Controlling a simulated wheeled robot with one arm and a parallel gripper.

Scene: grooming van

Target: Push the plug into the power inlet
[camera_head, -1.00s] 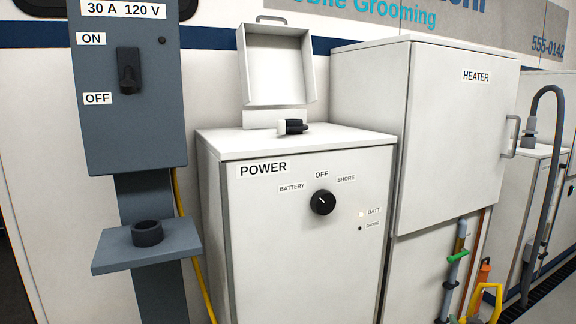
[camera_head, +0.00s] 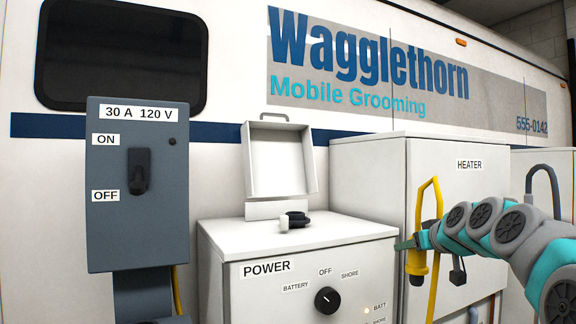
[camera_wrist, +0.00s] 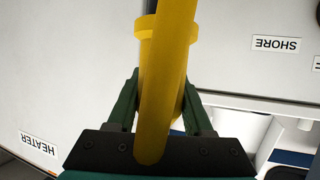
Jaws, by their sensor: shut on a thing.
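My gripper (camera_head: 412,243) is shut on the yellow plug (camera_head: 416,262), which is held upright in front of the heater cabinet, right of the power cabinet (camera_head: 222,250). Its yellow cable (camera_head: 434,205) loops up above the gripper and hangs down beside it. In the wrist view the plug (camera_wrist: 145,30) is between the dark green fingers, with the cable crossing in front. The power inlet (camera_head: 296,219) appears as a small black and white fitting on top of the power cabinet, below a raised white lid (camera_head: 281,160). The plug is apart from it. Its mating end is not clear.
The grey 30 A switch box (camera_head: 137,225) stands left of the power cabinet, its lever near OFF. The heater cabinet (camera_head: 370,165) rises behind and right of the power cabinet. The cabinet top around the inlet looks clear. A dark selector knob (camera_head: 328,300) is on the cabinet front.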

